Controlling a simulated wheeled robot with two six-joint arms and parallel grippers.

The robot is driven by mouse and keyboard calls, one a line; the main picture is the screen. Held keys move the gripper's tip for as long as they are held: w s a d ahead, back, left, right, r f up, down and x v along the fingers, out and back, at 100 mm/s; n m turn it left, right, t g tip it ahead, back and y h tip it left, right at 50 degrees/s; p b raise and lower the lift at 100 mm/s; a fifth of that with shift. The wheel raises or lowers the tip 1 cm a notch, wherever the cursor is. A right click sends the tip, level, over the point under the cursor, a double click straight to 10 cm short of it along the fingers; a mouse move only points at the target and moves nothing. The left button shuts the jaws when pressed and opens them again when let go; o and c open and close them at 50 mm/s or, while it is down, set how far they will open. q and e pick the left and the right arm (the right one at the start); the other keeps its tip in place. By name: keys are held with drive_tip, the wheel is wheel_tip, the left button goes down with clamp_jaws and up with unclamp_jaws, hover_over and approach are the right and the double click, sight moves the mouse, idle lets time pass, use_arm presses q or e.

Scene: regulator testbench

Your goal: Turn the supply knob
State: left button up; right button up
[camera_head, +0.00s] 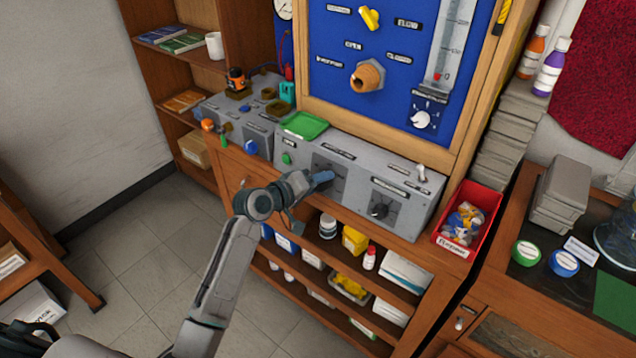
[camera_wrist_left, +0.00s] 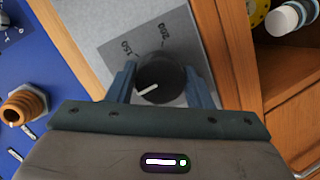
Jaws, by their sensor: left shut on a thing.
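A round black knob (camera_wrist_left: 162,80) with a white pointer line sits on a dark dial plate in the left wrist view. The plate (camera_wrist_left: 140,38) shows the marks 150 and 200. The pointer is toward the lower left in that view. My left gripper (camera_head: 322,178) is at the dial on the front of the grey bench panel (camera_head: 352,149) and hides the knob in the head view. Its two blue fingers stand on either side of the knob, shut on it. My right gripper is out of view.
A second black knob (camera_head: 380,209) sits on the panel to the right, below a toggle switch (camera_head: 421,174). A red bin (camera_head: 473,200) is at the panel's right end. A blue board (camera_head: 400,60) with a brass fitting (camera_head: 368,76) rises behind. Shelves with bottles lie below.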

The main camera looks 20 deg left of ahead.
use_arm(q)
drive_tip(key=m, duration=0.3)
drive_tip(key=m+y, duration=0.1)
drive_tip(key=m, duration=0.1)
drive_tip(key=shift+m+y, duration=0.3)
drive_tip(key=shift+m, duration=0.1)
drive_tip(key=m, duration=0.2)
drive_tip(key=m+y, duration=0.1)
drive_tip(key=m, duration=0.2)
drive_tip(key=shift+d+y, duration=0.1)
drive_tip(key=shift+y, duration=0.2)
drive_tip(key=m+y, duration=0.1)
drive_tip(key=m, duration=0.4)
drive_tip(key=shift+s+f+t, duration=0.1)
drive_tip(key=shift+f+t, duration=0.05)
drive_tip(key=shift+t, duration=0.15)
drive_tip(key=m+y, duration=0.1)
drive_tip(key=m, duration=0.2)
drive_tip(key=shift+m+t+b, duration=0.3)
drive_tip(key=shift+t+b, duration=0.05)
drive_tip(key=shift+t, duration=0.05)
drive_tip(key=shift+m, duration=1.1)
drive_tip(key=o, duration=1)
drive_tip(key=shift+t, duration=0.3)
drive_tip(key=shift+b, duration=0.3)
